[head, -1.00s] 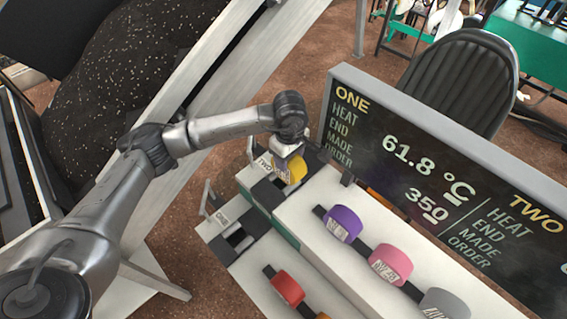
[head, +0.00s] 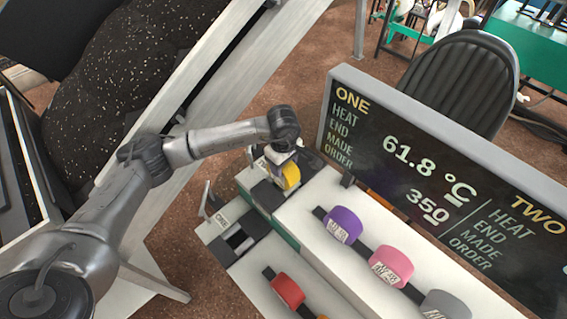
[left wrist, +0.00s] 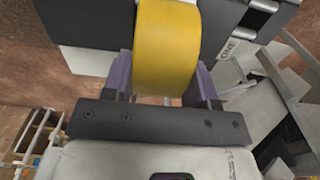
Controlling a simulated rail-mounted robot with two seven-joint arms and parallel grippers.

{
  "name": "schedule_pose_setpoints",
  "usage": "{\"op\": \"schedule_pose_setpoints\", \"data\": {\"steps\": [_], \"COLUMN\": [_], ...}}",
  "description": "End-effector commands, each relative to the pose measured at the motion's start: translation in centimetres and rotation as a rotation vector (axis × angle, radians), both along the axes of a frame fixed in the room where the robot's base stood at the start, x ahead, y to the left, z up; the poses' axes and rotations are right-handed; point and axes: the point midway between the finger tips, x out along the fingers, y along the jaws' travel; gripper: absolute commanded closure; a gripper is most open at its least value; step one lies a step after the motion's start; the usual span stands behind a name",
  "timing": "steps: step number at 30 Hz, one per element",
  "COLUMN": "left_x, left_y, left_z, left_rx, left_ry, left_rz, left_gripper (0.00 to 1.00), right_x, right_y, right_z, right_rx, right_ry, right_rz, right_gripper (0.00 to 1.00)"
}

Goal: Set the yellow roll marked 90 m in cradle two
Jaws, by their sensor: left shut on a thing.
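My left gripper (head: 283,168) is shut on the yellow roll (head: 290,177) above the far end of the white bench. The left wrist view shows the roll (left wrist: 168,45) between the two purple-grey fingers of the gripper (left wrist: 163,80). No 90 m marking can be read on it. The dark cradle two (head: 267,195) is right by the roll and partly covered by the gripper. Whether the roll touches it cannot be told. Cradle one (head: 238,239), with its ONE label, is nearer and empty. My right gripper is not in view.
Purple (head: 343,224), pink (head: 391,264) and grey (head: 446,304) rolls stand on the raised shelf. A red roll (head: 287,290) stands lower, with part of an orange one at the bottom edge. A display board (head: 440,180) rises behind. Thin upright levers stand beside the cradles.

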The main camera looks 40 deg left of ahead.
Motion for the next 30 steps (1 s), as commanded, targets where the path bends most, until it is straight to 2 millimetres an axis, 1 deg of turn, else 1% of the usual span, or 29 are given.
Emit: {"op": "schedule_pose_setpoints", "data": {"steps": [5, 6, 13, 20, 23, 26, 30], "left_x": [0.0, 0.0, 0.0, 0.0, 0.0, 0.0, 0.1], "left_y": [0.0, 0.0, 0.0, 0.0, 0.0, 0.1, 0.1], "left_z": [-0.5, -0.3, -0.3, -0.3, 0.2, 1.2, 3.8], "left_rx": [0.000, 0.001, 0.001, 0.001, 0.000, 0.002, 0.002], "left_ry": [0.000, 0.000, 0.000, 0.000, 0.000, -0.002, -0.003], "left_rz": [0.000, 0.000, 0.000, 0.000, 0.000, 0.000, 0.000], "left_gripper": [0.74, 0.44, 0.22, 0.22, 0.22, 0.22, 0.22], "right_x": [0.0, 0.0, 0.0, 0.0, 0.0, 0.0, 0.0], "right_y": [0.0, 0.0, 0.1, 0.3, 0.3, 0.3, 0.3], "right_z": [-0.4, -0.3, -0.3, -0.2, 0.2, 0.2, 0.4], "right_rx": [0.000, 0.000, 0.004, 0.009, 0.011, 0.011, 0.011], "right_ry": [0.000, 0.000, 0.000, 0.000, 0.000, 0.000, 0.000], "right_rz": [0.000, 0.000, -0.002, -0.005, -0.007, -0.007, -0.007], "right_gripper": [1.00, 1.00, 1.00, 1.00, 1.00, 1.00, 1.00]}}
